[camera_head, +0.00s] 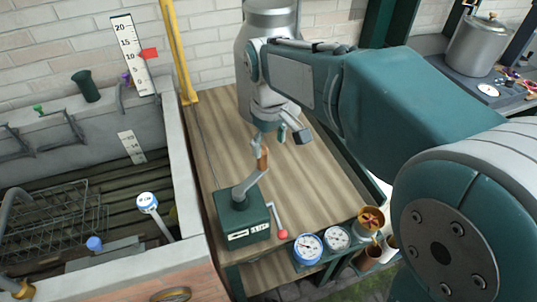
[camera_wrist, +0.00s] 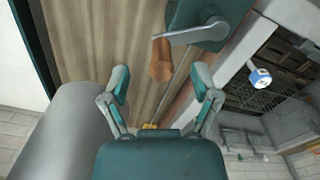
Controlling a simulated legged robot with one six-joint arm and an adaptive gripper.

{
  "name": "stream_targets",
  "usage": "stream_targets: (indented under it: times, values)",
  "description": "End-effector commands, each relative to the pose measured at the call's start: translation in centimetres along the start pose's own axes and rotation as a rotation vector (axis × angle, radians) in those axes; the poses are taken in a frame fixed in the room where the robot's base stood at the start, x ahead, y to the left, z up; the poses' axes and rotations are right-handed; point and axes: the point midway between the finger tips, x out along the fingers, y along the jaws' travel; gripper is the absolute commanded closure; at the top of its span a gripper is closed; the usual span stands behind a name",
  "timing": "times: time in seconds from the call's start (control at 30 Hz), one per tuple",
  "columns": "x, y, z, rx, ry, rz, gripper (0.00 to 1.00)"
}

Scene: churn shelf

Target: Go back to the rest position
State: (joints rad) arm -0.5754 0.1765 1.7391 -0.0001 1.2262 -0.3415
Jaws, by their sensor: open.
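My gripper (camera_head: 269,135) hangs over the wooden table (camera_head: 225,130) in the head view, with my arm reaching in from the right. In the wrist view my gripper (camera_wrist: 162,92) has its two fingers wide apart with nothing between them. A green box with a crank (camera_head: 243,215) stands on the table just in front of my gripper. Its brown wooden handle (camera_head: 263,158) points up close to my fingers, and also shows in the wrist view (camera_wrist: 161,60) beyond the fingertips. The handle appears apart from the fingers.
A red-knobbed lever (camera_head: 283,234) sits at the box's side. Gauges (camera_head: 309,248) line the table's front edge. A stone basin with a wire rack (camera_head: 60,230) lies left, beside a yellow post (camera_head: 178,50). A metal pot (camera_head: 478,45) stands at the back right.

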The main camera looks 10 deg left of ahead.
Motion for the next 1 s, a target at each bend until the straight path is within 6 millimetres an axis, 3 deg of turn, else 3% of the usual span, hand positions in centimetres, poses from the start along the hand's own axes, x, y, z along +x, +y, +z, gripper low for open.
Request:
stream_targets:
  times: [0.1,0.3,0.67,0.77,1.0]
  values:
    - [-2.7,0.1,-0.1,0.0,0.004,0.001,0.21]
    - [-5.9,0.1,-0.1,0.001,0.001,0.001,0.21]
    - [-7.3,0.3,0.5,0.014,0.005,0.002,0.21]
    - [-7.7,1.3,2.5,0.07,0.034,0.013,0.21]
    - [-8.3,4.1,11.1,0.318,0.16,0.064,0.21]
